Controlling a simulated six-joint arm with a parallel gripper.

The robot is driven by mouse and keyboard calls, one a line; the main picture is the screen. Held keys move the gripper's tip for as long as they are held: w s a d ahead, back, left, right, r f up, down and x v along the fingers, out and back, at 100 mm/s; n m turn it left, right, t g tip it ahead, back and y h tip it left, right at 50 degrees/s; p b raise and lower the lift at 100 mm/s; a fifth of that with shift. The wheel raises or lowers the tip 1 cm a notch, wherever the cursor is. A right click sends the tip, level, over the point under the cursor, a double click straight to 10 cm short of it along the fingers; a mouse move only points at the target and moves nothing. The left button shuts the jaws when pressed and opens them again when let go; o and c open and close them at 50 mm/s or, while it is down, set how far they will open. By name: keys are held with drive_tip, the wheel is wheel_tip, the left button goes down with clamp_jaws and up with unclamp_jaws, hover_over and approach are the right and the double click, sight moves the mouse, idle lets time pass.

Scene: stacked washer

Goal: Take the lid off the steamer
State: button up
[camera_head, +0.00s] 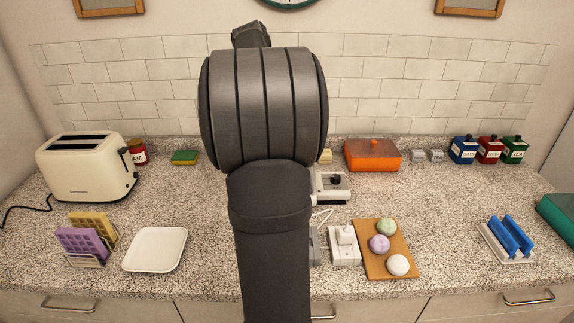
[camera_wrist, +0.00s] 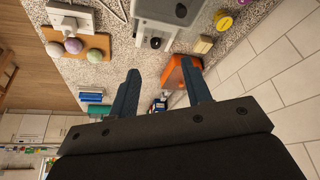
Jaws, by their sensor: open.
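An orange lidded box, which looks like the steamer (camera_head: 372,157), stands against the back wall right of centre, with a small orange knob on its lid (camera_head: 374,143). The lid appears to be on. In the wrist view the steamer (camera_wrist: 172,77) shows partly behind the right-hand finger. My gripper (camera_wrist: 160,66) is open, with nothing between its two dark fingers. It is apart from the steamer as far as I can see. In the head view my own arm hides the gripper and the middle of the counter.
A grey-white appliance (camera_head: 332,187) is partly hidden by my arm. A board with three buns (camera_head: 375,262), a white plug block (camera_head: 345,247) and a blue rack (camera_head: 508,240) sit in front. Canisters (camera_head: 489,151) stand at back right, a toaster (camera_head: 86,167) at left.

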drive_tip(key=w+a, duration=0.1)
drive_tip(key=a, duration=0.4)
drive_tip(key=shift+n, duration=0.3)
drive_tip(key=x, duration=0.6)
drive_tip(key=w+x, duration=0.1)
drive_tip(key=x, duration=0.3)
drive_tip(key=shift+d, duration=0.25)
drive_tip(key=shift+w+x, duration=0.15)
drive_tip(key=shift+x, duration=1.4)
drive_tip(key=shift+w+x, duration=0.15)
drive_tip(key=shift+x, duration=1.4)
drive_tip(key=shift+a, duration=0.15)
clamp_jaws()
